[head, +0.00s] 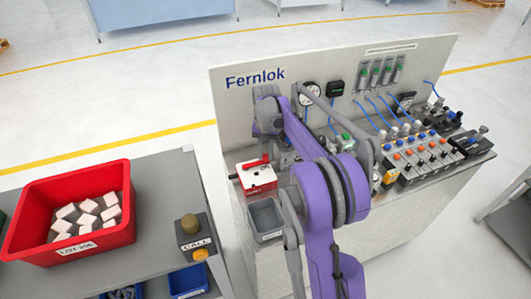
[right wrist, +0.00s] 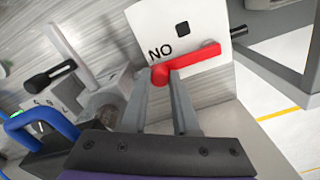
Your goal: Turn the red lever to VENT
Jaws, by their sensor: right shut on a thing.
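The red lever (head: 254,163) sits on top of a white box (head: 259,181) with a red lower front, on the bench by the back panel. In the right wrist view the red lever (right wrist: 195,61) lies across a white plate (right wrist: 188,28) with the letters "NO" and a black square. My right gripper (right wrist: 166,82) is shut on the red lever near its left, rounded end. In the head view the arm and wrist (head: 268,112) stand over the box's right side, and the fingertips are hard to make out. No VENT mark is readable. My left gripper is out of view.
A grey open bin (head: 266,217) stands in front of the box. A red crate of blocks (head: 130,217) and a CALL button box (head: 195,237) stand left.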

